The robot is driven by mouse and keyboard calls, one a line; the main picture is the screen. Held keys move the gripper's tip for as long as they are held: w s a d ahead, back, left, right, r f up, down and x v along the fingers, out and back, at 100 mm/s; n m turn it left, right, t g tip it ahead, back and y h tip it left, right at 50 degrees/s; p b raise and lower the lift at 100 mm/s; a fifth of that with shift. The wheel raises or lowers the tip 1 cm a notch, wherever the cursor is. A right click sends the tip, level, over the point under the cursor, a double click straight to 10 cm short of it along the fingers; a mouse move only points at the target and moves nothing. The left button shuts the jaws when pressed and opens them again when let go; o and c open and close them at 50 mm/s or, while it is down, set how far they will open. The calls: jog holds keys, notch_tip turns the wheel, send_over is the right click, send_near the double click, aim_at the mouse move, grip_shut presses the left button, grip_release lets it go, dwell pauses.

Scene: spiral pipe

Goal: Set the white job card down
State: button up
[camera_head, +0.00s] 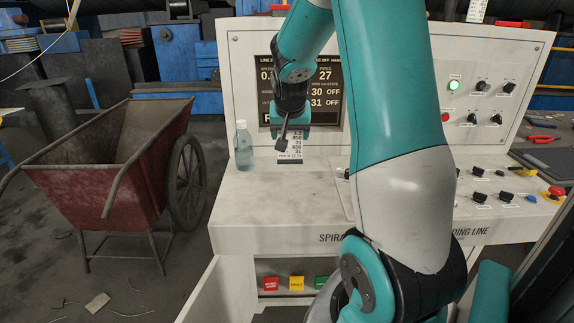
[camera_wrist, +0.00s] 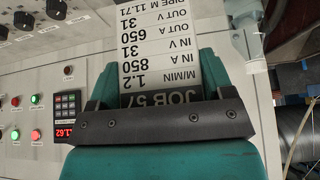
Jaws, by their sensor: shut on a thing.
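The white job card (camera_head: 289,154) is printed with rows of black figures and has a dark band reading "JOB 57" at one end. My gripper (camera_head: 290,129) is shut on the card at this dark-banded end, and the card hangs below it. In the wrist view the card (camera_wrist: 158,48) stands out from between the dark finger plates of my gripper (camera_wrist: 160,118), and its far end runs out of the picture. In the head view the card's lower edge is at the white console desk (camera_head: 270,205), in front of the screen. I cannot tell if it touches the desk.
A clear bottle (camera_head: 243,148) stands on the desk just left of the card. The lit screen (camera_head: 262,92) is behind. Knobs and a red stop button (camera_head: 554,193) are at the right. The desk's front left is clear. A red cart (camera_head: 110,165) stands on the floor at left.

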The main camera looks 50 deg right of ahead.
aim_at(290, 160)
notch_tip(290, 160, down, 10)
jog(key=shift+r, duration=0.15)
dwell(0.3)
jog(key=o, duration=1.2)
jog(key=shift+c, duration=0.2)
